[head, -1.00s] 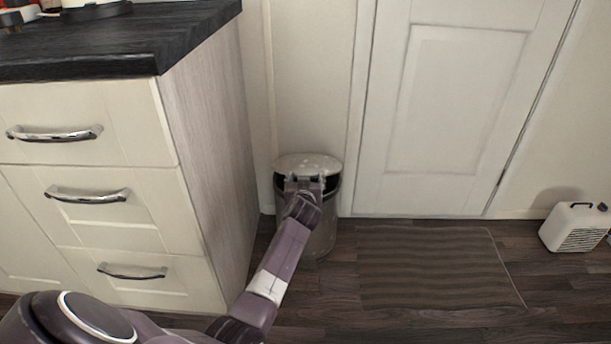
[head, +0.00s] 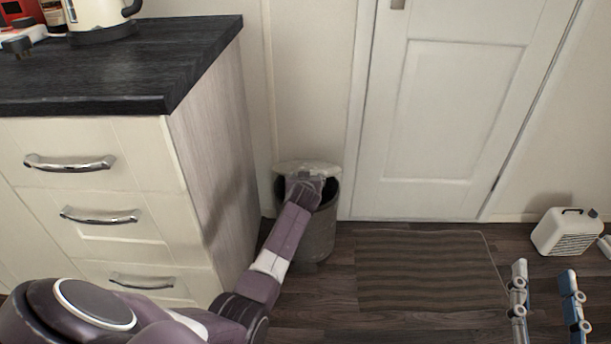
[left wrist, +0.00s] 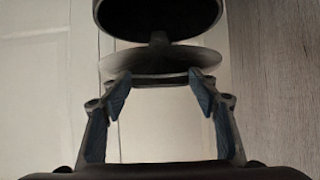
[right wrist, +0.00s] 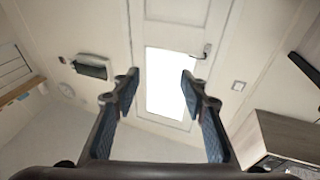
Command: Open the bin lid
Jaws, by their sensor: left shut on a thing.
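The grey bin (head: 318,236) stands on the floor against the wall, between the drawer unit and the door. Its pale round lid (head: 320,169) is raised and tilted at the back, and the dark opening shows below it. My left gripper (head: 304,177) is at the lid, with its fingertips hard to see from the head. In the left wrist view, the lid (left wrist: 165,63) lies at the two fingertips (left wrist: 160,76), with the dark bin body (left wrist: 160,15) beyond. My right gripper (head: 543,270) is open and empty at lower right; its spread fingers also show in the right wrist view (right wrist: 158,78).
The drawer unit (head: 110,190) with a black worktop (head: 150,65) stands close left of the bin. A white door (head: 450,110) is at right, with a striped mat (head: 430,270) before it.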

